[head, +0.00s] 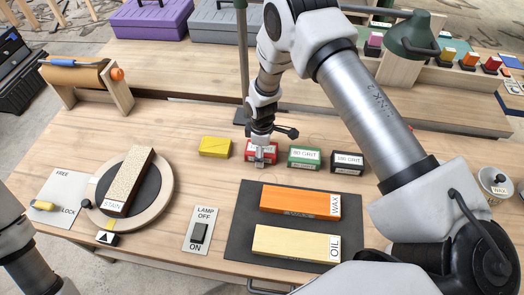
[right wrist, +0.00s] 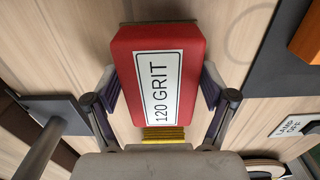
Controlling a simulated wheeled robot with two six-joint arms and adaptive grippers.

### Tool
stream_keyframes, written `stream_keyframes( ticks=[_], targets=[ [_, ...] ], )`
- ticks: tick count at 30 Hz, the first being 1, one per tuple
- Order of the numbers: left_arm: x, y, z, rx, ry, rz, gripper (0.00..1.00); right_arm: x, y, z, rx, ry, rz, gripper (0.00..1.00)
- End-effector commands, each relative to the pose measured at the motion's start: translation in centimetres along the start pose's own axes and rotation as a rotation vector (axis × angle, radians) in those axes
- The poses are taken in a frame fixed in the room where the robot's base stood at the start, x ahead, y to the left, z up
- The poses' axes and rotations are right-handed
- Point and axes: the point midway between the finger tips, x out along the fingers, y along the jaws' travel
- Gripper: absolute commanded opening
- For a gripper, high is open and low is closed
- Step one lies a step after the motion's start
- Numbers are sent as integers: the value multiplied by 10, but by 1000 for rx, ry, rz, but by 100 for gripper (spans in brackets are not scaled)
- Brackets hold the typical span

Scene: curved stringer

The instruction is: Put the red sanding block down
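The red sanding block (head: 250,156), labelled 120 GRIT, is in the row of coloured blocks behind the dark mat. It fills the middle of the right wrist view (right wrist: 190,50). My right gripper (head: 261,155) comes down over it from above. In the right wrist view my right gripper (right wrist: 160,88) has a finger pad against each long side of the block, so it looks shut on it. Whether the block touches the table or hangs slightly above it is hard to tell. My left gripper is out of view; only part of the left arm shows at the lower left.
A yellow block (head: 214,147) stands left of the red one; a green block (head: 304,158) and a black block (head: 347,163) stand right. In front lie a dark mat (head: 242,230) with WAX and OIL pieces, a lamp switch (head: 199,232) and a round turntable (head: 164,190).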

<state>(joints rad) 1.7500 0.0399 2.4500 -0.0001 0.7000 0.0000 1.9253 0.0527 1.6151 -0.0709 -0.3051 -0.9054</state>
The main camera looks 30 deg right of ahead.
Motion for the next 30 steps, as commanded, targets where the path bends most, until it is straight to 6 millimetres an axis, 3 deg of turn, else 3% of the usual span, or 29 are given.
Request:
stream_keyframes(
  ticks=[13,24,30],
  targets=[
    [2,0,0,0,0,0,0,-10,0,0,0,1,1,92],
    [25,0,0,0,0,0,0,-96,1,0,0,3,3,92],
    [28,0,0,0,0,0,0,-121,0,0,0,0,0,92]
  ],
)
